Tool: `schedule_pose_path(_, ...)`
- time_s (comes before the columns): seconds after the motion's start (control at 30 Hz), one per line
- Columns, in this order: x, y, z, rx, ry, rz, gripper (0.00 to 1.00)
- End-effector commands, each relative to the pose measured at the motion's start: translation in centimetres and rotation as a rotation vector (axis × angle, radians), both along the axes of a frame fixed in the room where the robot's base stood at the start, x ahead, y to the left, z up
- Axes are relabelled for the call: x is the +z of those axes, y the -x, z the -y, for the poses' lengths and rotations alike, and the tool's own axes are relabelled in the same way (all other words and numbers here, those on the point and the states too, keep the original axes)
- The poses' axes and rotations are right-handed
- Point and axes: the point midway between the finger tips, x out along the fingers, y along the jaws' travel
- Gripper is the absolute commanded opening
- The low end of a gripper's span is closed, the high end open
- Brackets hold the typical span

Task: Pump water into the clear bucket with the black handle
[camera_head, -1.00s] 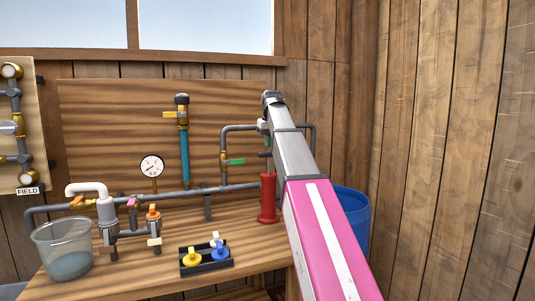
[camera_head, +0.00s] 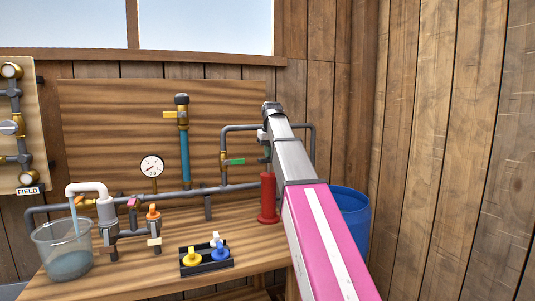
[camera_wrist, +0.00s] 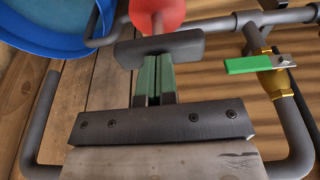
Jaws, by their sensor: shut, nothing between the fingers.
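The clear bucket (camera_head: 50,243) stands on the left end of the bench with bluish water in it. Its black handle cannot be made out. A blue stream of water (camera_head: 76,215) falls from the white spout (camera_head: 86,188) into it. The red pump cylinder (camera_head: 268,196) stands at the bench's right side; it also shows in the wrist view (camera_wrist: 157,14). My gripper (camera_wrist: 154,68) is shut and empty, its green fingertips at the pump's dark crossbar handle (camera_wrist: 185,46). Whether they touch is unclear. In the head view, my arm partly hides this spot.
Grey pipes with a gauge (camera_head: 152,166) and a green-lever valve (camera_head: 234,162) run behind the pump. A blue barrel (camera_head: 352,208) stands right of the bench. A black tray (camera_head: 206,265) with yellow, white and blue valves lies at the front.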

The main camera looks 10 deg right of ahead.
Motion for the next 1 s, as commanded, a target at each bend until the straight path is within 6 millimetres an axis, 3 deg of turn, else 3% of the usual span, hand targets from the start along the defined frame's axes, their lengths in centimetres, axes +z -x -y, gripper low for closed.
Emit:
schedule_pose_path(0.33, -2.2, 0.1, 0.0, 0.000, 0.000, -0.001, 0.00)
schedule_pose_path(0.47, -1.9, 0.0, 0.0, 0.000, 0.000, 0.000, 0.00)
schedule_pose_path(1.0, 3.2, -0.1, 0.0, 0.000, 0.000, 0.000, 0.00)
